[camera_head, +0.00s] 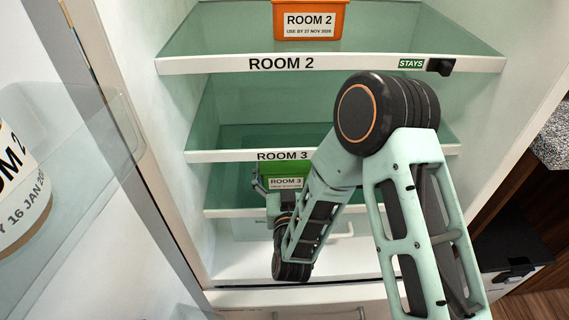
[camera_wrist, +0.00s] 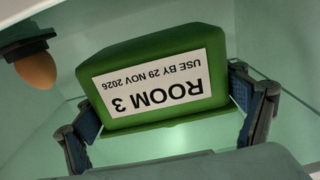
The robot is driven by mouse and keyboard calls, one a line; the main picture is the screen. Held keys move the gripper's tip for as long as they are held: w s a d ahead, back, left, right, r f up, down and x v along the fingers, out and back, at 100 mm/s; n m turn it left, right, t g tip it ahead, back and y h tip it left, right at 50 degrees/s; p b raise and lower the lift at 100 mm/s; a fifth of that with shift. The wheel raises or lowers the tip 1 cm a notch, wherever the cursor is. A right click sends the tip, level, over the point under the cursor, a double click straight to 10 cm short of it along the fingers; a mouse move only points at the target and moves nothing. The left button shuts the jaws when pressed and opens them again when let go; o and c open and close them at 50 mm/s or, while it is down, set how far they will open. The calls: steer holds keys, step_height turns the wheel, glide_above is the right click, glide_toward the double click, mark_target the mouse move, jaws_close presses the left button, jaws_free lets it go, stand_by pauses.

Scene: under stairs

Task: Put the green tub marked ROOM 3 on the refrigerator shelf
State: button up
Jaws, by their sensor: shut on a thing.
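The green tub (camera_head: 285,170) has a white label reading ROOM 3. In the head view it shows just below the white shelf edge marked ROOM 3 (camera_head: 230,156) and above a lower shelf edge (camera_head: 345,211). In the wrist view the tub (camera_wrist: 150,50) fills the middle, its label upside down, reading USE BY 29 NOV 2026. My gripper (camera_wrist: 162,92) is shut on the tub, one finger at each side. In the head view my arm hides part of the shelves and most of my gripper. I cannot tell whether the tub touches a shelf.
An orange ROOM 2 tub (camera_head: 310,18) stands on the upper shelf marked ROOM 2 (camera_head: 335,62), with a green STAYS tag (camera_head: 412,63). The open door's bin (camera_head: 70,140) holds a ROOM 2 container (camera_head: 22,180). A brown egg-shaped thing (camera_wrist: 36,70) shows in the wrist view.

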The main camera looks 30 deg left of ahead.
mark_target(286, 187)
steer(key=shift+x, duration=2.4)
steer(key=shift+w+a+f+b, duration=0.1)
steer(key=shift+w+b, duration=0.05)
steer(key=shift+b, duration=0.2)
steer(key=shift+f+b, duration=0.65)
steer(key=shift+f, duration=0.9)
steer(key=shift+f, duration=0.2)
steer(key=o, duration=1.7)
steer(key=shift+c, duration=0.2)
steer(key=shift+r, duration=0.1)
steer(key=shift+s, duration=0.35)
steer(key=p+v, duration=0.1)
steer(key=v, duration=1)
steer(key=shift+s+d+r+p, duration=0.1)
steer(key=shift+s+d+p, duration=0.1)
steer(key=shift+d+p, duration=0.15)
